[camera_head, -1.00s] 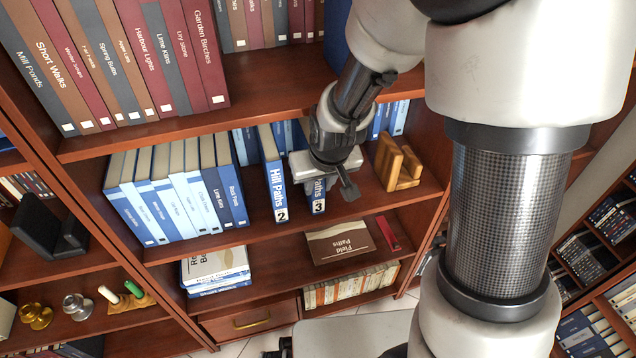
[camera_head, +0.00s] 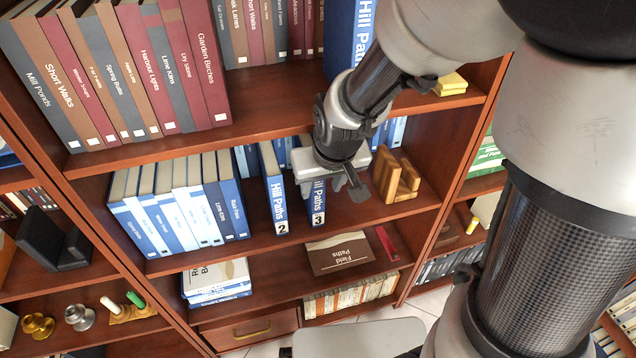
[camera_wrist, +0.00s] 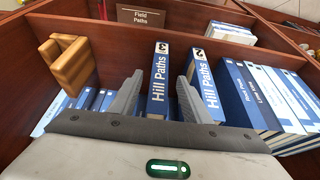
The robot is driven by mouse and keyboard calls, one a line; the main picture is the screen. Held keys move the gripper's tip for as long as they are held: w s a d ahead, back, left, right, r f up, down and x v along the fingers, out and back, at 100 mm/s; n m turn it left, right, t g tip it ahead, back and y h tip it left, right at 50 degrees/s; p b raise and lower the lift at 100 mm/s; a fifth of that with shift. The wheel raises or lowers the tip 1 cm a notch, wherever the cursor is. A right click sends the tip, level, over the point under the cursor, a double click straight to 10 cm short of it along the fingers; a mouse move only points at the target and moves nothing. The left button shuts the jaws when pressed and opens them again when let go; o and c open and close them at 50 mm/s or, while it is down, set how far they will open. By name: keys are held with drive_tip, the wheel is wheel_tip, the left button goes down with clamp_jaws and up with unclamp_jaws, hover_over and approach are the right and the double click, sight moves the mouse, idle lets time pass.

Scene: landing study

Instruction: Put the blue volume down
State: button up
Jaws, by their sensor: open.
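The blue volume marked 3, "Hill Paths" (camera_head: 317,207), stands upright on the middle shelf (camera_head: 350,218); its spine also shows in the wrist view (camera_wrist: 159,68). My gripper (camera_head: 334,184) is at this volume, its body hiding the top part in the head view. In the wrist view my gripper (camera_wrist: 159,88) is open, one finger on each side of the volume, with a visible gap on both sides. The blue volume marked 2 (camera_head: 277,205) stands to its left in the head view, and beyond the right finger in the wrist view (camera_wrist: 206,84).
A wooden bookend (camera_head: 398,178) stands right of volume 3. A row of blue books (camera_head: 185,205) stands at the shelf's left. A brown "Field Paths" sign (camera_head: 338,254) is on the shelf below. The upper shelf (camera_head: 270,100) is close above my wrist. Another blue volume (camera_head: 361,30) stands up there.

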drive_tip(key=s+d+r+m, duration=0.1)
drive_tip(key=s+d+r, duration=0.3)
drive_tip(key=s+r, duration=0.3)
drive_tip(key=s+d+r+m+t+h, duration=0.1)
drive_tip(key=s+d+r, duration=0.3)
drive_tip(key=s+r, duration=0.4)
wheel_tip(320, 180, up, 2)
drive_tip(key=shift+s+d+r+p, duration=0.25)
drive_tip(key=shift+s+d+p, duration=0.05)
drive_tip(key=shift+p, duration=0.1)
